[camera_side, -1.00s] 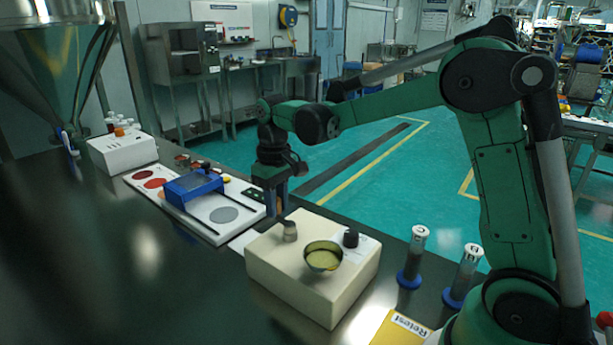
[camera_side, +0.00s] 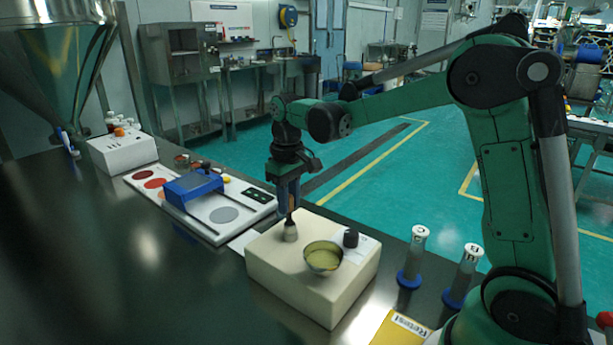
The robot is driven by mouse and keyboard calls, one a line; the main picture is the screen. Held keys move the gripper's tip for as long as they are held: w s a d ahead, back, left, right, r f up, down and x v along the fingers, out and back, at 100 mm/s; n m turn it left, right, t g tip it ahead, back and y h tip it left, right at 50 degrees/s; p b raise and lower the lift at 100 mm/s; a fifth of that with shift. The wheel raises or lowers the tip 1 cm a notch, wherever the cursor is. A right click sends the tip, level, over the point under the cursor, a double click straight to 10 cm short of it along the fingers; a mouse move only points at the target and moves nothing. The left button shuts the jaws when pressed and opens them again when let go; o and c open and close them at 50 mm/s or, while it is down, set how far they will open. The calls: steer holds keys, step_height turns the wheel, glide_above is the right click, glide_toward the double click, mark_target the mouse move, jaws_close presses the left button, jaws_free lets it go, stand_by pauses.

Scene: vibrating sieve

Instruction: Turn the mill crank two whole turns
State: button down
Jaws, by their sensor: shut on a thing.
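The mill appears to be the cream box (camera_side: 285,270) on the dark bench, with a short grey post (camera_side: 290,234) on its top at the far left. I take this post to be the crank's hub; the crank's arm and handle are small and mostly hidden by my gripper. My gripper (camera_side: 291,208) points down just above and behind the post, shut on what looks like the crank handle. A round cup (camera_side: 323,257) with pale yellow contents sits on the box top, right of the post. A black knob (camera_side: 351,238) stands behind it.
A blue frame (camera_side: 194,187) on a white board (camera_side: 226,226) lies left of the mill. Two capped tubes in blue stands (camera_side: 412,258) (camera_side: 463,275) and a yellow "Retest" tray (camera_side: 390,332) are to the right. The front left bench is clear.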

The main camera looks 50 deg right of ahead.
steer(key=shift+d, duration=0.15)
steer(key=shift+s+d, duration=0.4)
steer(key=shift+s, duration=0.4)
steer(key=shift+s, duration=0.1)
steer(key=shift+s, duration=0.85)
steer(key=shift+a, duration=0.1)
